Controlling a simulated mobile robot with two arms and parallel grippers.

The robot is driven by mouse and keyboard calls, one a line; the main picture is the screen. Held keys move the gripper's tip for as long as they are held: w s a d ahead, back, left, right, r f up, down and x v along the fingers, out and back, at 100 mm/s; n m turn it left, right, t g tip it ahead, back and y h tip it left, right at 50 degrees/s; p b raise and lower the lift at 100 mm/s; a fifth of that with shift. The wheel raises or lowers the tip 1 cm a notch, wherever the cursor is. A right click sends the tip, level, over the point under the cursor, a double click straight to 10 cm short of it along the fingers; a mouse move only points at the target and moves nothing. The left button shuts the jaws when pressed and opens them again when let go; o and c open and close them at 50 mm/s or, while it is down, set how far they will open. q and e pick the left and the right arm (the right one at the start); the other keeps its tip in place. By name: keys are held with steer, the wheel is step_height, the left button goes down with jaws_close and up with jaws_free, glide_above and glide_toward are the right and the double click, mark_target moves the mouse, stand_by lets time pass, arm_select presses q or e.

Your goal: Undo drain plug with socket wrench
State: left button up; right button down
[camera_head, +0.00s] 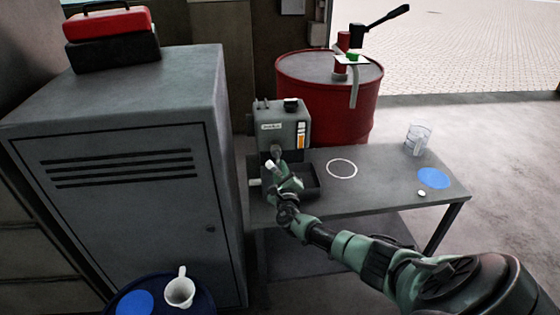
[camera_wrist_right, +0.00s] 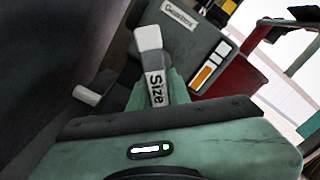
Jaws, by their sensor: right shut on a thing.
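My right gripper (camera_head: 287,186) is at the front of the grey engine unit (camera_head: 284,122), above the dark tray at its foot. It is shut on the socket wrench (camera_wrist_right: 153,75), a grey bar with a white end and a "Size" label. The wrench's white end also shows in the head view (camera_head: 269,164), pointing up and left. The wrench's lower part is hidden by my gripper in the wrist view. I cannot make out the drain plug or tell whether the wrench touches it. My left gripper is not in view.
The engine stands on a grey table (camera_head: 385,180) with a white ring (camera_head: 342,168), a clear beaker (camera_head: 417,139) and a blue disc (camera_head: 433,178). A grey cabinet (camera_head: 130,190) stands close at left. A red drum (camera_head: 325,115) is behind. A white jug (camera_head: 179,292) is at the lower left.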

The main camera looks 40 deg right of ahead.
steer(key=n+p, duration=0.1)
steer(key=n, duration=0.2)
steer(key=n+p, duration=0.2)
steer(key=n, duration=0.2)
steer(key=n+p, duration=0.1)
steer(key=n, duration=0.2)
steer(key=shift+a+r, duration=0.1)
steer(key=shift+r, duration=0.3)
steer(key=n+p, duration=0.1)
steer(key=n, duration=0.4)
steer(key=shift+f+p, duration=0.1)
steer(key=shift+p, duration=0.3)
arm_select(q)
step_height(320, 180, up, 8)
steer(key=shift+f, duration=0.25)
arm_select(e)
steer(key=n, duration=0.2)
steer(key=shift+f+n, duration=0.2)
steer(key=shift+n, duration=0.1)
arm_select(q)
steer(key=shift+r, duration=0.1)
arm_select(e)
steer(key=shift+s, duration=0.1)
